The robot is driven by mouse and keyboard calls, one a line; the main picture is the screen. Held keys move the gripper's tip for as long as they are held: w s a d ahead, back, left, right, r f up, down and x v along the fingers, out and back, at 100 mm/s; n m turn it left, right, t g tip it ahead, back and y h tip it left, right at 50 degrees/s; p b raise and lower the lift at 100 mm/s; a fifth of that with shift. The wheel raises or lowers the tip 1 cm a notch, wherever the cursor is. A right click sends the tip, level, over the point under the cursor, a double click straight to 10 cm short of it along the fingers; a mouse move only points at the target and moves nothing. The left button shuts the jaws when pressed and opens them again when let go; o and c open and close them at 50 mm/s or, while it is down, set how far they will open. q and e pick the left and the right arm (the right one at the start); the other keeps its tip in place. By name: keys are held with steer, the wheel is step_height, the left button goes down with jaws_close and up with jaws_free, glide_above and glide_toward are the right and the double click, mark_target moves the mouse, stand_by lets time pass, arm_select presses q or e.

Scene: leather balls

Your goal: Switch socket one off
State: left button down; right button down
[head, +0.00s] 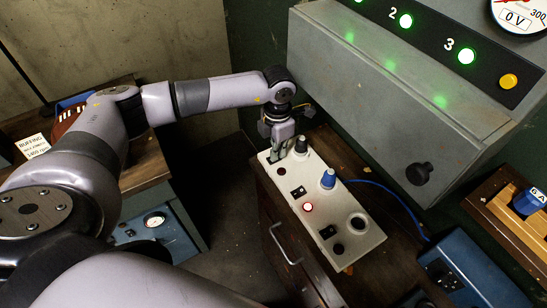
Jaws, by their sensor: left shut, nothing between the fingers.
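A cream socket strip (345,255) lies on a wooden cabinet, with three sockets in a row. The far socket holds a black plug (301,146), the middle one a blue plug (328,179), and the near socket (358,222) is empty. My left gripper (277,156) is shut and empty, pointing down at the strip's far end beside the black plug. It covers the far switch, so its position and any contact are hidden. The far lamp (281,172) is dark. The middle lamp (307,207) glows red beside its switch (298,191). The right gripper is out of view.
A grey sloped console (370,100) with lit green lamps overhangs the strip's right side. A blue cable (395,197) runs right to a blue box (470,275). A bench with a brown leather ball (65,120) stands left, behind my arm.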

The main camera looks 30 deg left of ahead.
arm_select(q)
steer(key=shift+s, duration=0.1)
steer(key=shift+r+p, duration=0.65)
steer(key=shift+r, duration=0.2)
steer(key=shift+r+p, duration=1.35)
steer(key=shift+r, duration=1.2)
